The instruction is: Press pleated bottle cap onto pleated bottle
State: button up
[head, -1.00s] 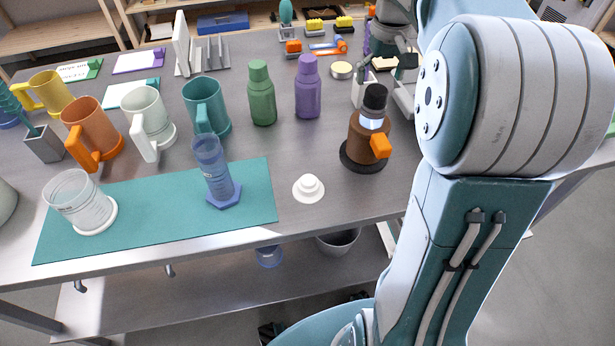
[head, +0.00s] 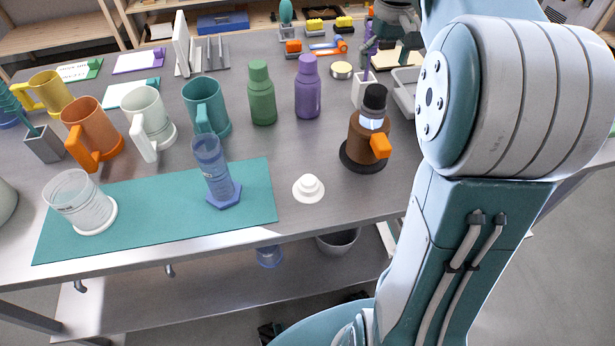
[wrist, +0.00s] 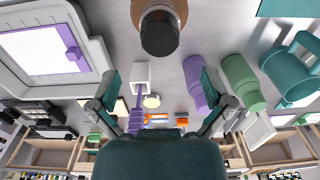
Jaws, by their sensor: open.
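No pleats can be made out on any bottle, so I cannot tell which is the pleated bottle. A green bottle (head: 261,95) and a purple bottle (head: 307,90) stand upright with tops on, mid-table; the wrist view shows the purple one (wrist: 205,85) and the green one (wrist: 243,82). A white stepped round piece (head: 308,187), possibly the cap, lies right of the teal mat. A small cream disc (head: 341,70) lies behind the purple bottle. My gripper (wrist: 162,88) is open and empty, above the table's far right part; the head view shows it partly.
A brown dark-topped vessel (head: 366,142) with an orange handle stands nearby. A white holder with a purple tool (head: 363,90) and a grey tray (head: 404,92) are near my gripper. The teal mat (head: 140,215) bears a blue cylinder (head: 213,165) and clear beaker (head: 78,200). Several mugs stand left.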

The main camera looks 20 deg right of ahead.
jog(key=shift+r, duration=0.65)
notch_tip(320, 180, up, 12)
dwell(0.6)
jog(key=shift+f, duration=0.1)
jog(key=s+a+f+t, duration=0.3)
jog(key=s+a+f, duration=0.2)
jog(key=s+a, duration=0.5)
jog(key=s+a+f+t, duration=0.1)
jog(key=s+a+f, duration=0.2)
jog(key=s+f, duration=0.2)
jog(key=s+a+f+n+t, duration=0.1)
jog(key=s+a+f, duration=0.3)
jog(key=f, duration=0.5)
jog(key=shift+s+f+t, duration=0.15)
jog(key=shift+s+t, duration=0.15)
jog(key=shift+s, duration=0.15)
dwell(1.1)
